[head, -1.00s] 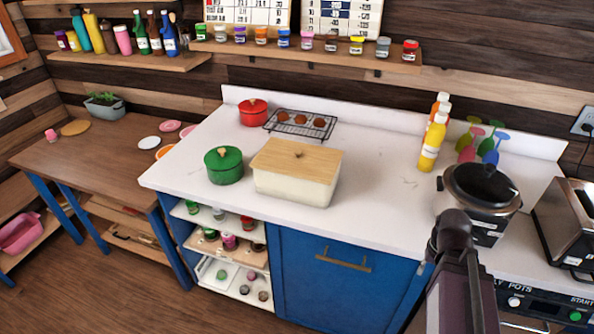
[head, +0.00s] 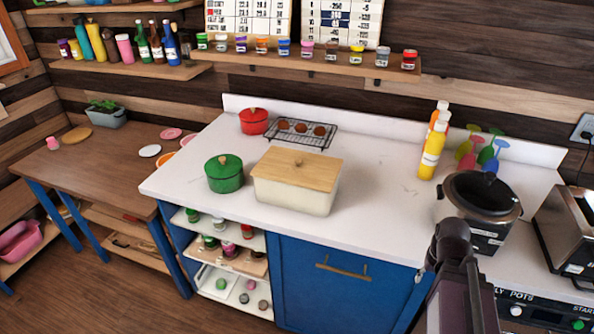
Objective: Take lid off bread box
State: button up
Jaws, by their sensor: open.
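The bread box (head: 293,196) is a cream rectangular bin on the white counter, left of centre in the head view. Its light wooden lid (head: 297,167) lies flat on top, covering the opening, with a small round wooden knob (head: 298,162) in the middle. A dark part of my arm rises from the bottom edge at right, over the counter's front edge and well to the right of the bread box. My gripper's fingers cannot be made out, and nothing of mine touches the box or lid.
A green pot (head: 224,175) stands close left of the box. A red pot (head: 254,121) and a wire rack (head: 300,132) with brown rounds are behind. The counter (head: 375,205) is clear to the box's right, up to the yellow bottle (head: 432,152) and the cooker (head: 478,205).

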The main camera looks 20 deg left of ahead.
aim_at(310, 171)
jog(key=u, duration=1.2)
jog(key=k, duration=0.8)
jog(key=z, duration=0.65)
jog(key=i, duration=0.5)
jog(key=u, duration=0.1)
